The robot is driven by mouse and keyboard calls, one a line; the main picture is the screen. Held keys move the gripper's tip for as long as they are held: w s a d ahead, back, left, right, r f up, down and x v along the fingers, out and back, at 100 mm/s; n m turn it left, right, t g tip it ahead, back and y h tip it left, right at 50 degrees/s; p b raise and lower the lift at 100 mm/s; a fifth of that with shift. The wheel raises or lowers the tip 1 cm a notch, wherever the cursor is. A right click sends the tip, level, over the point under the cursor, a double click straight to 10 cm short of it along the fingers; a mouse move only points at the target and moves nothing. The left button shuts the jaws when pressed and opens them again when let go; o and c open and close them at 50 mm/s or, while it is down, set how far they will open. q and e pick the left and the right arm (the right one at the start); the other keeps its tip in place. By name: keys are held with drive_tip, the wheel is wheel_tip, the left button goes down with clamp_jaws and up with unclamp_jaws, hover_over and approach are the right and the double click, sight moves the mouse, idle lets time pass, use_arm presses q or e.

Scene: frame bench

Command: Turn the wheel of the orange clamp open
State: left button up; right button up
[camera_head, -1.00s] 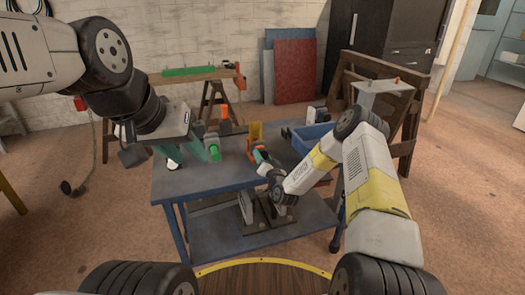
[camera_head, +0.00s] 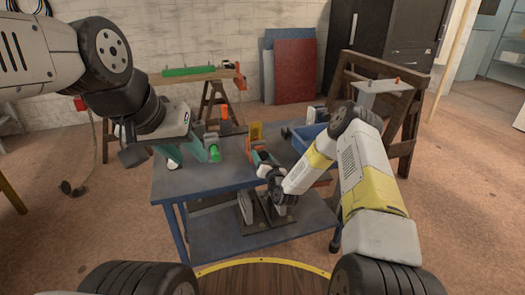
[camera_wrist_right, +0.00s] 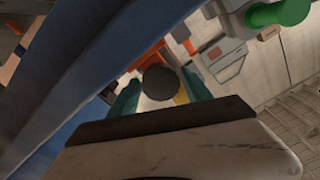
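The orange clamp (camera_head: 254,157) is on the blue workbench, partly hidden by my right gripper. In the right wrist view its orange part (camera_wrist_right: 150,56) shows behind a dark round wheel (camera_wrist_right: 161,83). My right gripper (camera_head: 264,160) is at the clamp. In the right wrist view its two teal fingers (camera_wrist_right: 161,95) stand on either side of the wheel, with a narrow gap at the right finger. I cannot tell whether the left finger touches it. My left gripper (camera_head: 186,157) is open and empty over the bench's left part.
The workbench (camera_head: 200,184) has a blue bin (camera_head: 312,136) at its right. A green cylinder (camera_head: 214,153) is beside my left gripper. The bench's front left is bare.

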drive_tip(key=shift+o, duration=0.7)
drive_tip(key=v, duration=0.7)
drive_tip(key=shift+s, duration=0.35)
drive_tip(key=shift+d+r, duration=0.1)
